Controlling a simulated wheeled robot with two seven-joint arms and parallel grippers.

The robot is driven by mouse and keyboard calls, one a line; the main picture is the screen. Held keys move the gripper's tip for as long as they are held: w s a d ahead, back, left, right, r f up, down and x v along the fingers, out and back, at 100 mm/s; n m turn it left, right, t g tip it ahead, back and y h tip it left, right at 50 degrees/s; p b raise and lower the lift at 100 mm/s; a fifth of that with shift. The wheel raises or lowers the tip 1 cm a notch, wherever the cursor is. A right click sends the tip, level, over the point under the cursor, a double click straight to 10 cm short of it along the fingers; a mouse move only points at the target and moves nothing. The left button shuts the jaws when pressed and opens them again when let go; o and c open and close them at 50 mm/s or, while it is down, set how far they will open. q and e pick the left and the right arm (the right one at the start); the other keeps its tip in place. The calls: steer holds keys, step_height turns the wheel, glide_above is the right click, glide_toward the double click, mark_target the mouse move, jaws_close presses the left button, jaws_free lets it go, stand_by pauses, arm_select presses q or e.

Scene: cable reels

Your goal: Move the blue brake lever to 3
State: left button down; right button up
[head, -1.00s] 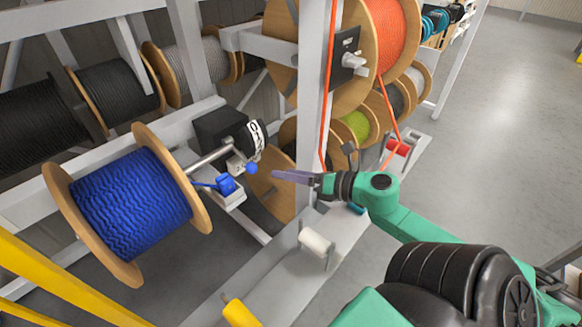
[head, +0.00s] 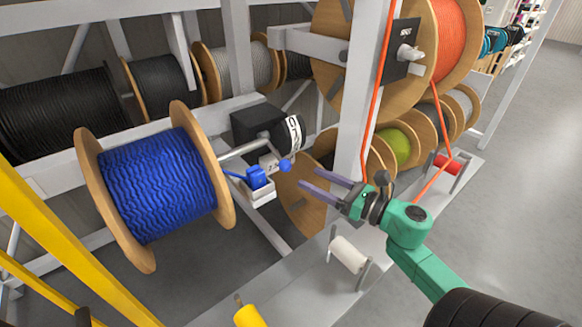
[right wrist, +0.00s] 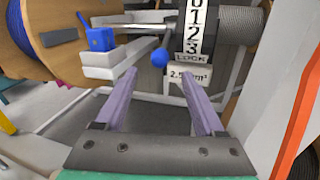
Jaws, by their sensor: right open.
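The blue brake lever ends in a blue ball knob (head: 285,165) in front of the black brake housing, right of the blue cable reel (head: 158,185). The knob also shows in the right wrist view (right wrist: 159,57), just left of the scale's lower end, near the 3 and LOCK marks. The curved scale (right wrist: 194,35) reads 0, 1, 2, 3, LOCK there. My right gripper (head: 309,177) is open and empty, its purple fingers pointing at the knob. In the right wrist view the knob lies between and just beyond the fingertips (right wrist: 158,72), apparently untouched. My left gripper is out of view.
A blue cable guide block (head: 258,178) sits on a white bracket left of the knob. A white rack post (head: 350,110) and orange cable (head: 375,90) stand close behind the right gripper. A white roller (head: 348,254) and yellow roller (head: 247,316) lie below.

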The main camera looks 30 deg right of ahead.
mark_target(290, 166)
steer(key=p+x, duration=0.1)
steer(key=x, duration=0.7)
steer(key=shift+c, duration=0.3)
jaws_close()
steer(key=shift+f, duration=0.1)
stand_by(0.6)
steer(key=r+p, duration=0.1)
steer(key=p, duration=0.1)
steer(key=shift+s+r+g+p, duration=0.1)
steer(key=shift+s+g+p, duration=0.05)
steer(key=shift+g+p, duration=0.15)
steer(key=shift+f, duration=0.25)
steer(key=shift+o, duration=0.3)
jaws_free()
